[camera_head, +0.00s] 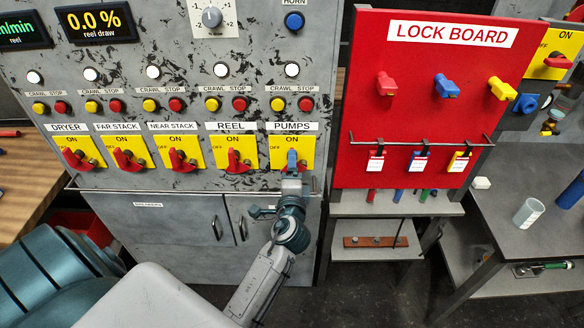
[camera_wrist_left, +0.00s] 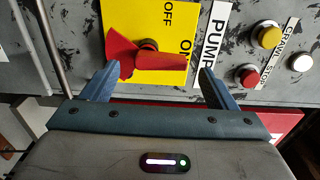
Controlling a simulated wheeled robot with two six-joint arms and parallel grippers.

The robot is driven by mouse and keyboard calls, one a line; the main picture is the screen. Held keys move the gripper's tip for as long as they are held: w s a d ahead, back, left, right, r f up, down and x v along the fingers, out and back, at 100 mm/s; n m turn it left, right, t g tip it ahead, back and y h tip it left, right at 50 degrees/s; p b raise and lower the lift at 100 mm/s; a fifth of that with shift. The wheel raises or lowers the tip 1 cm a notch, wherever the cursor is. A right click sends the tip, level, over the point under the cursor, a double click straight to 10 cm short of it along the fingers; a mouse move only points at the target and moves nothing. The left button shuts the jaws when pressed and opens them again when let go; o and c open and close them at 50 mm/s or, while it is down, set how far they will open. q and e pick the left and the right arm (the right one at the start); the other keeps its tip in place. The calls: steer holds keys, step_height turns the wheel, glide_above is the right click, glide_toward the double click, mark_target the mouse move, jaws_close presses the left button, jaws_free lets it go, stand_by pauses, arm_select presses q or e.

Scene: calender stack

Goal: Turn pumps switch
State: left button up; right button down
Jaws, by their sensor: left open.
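The pumps switch has a red handle (camera_wrist_left: 165,61) on a yellow plate (camera_wrist_left: 140,20) marked OFF and ON, beside a PUMPS label. In the left wrist view the handle lies along the picture's width, its narrow end near the ON mark. In the head view the yellow plate (camera_head: 277,142) is under the PUMPS label, and my gripper hides most of the handle. My left gripper (camera_head: 291,157) is in front of this plate. In the left wrist view its open fingers (camera_wrist_left: 158,72) are apart, one near each end of the handle; contact cannot be told. My right gripper is not in view.
Similar red switches, such as the reel switch (camera_head: 237,160), are to the left on the same panel. A metal rail (camera_head: 180,191) runs below them. Crawl and stop buttons (camera_head: 305,104) are above. The red lock board (camera_head: 405,110) stands to the right.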

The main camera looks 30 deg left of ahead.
arm_select(q)
steer(key=b+v, duration=0.2)
steer(key=v, duration=0.6)
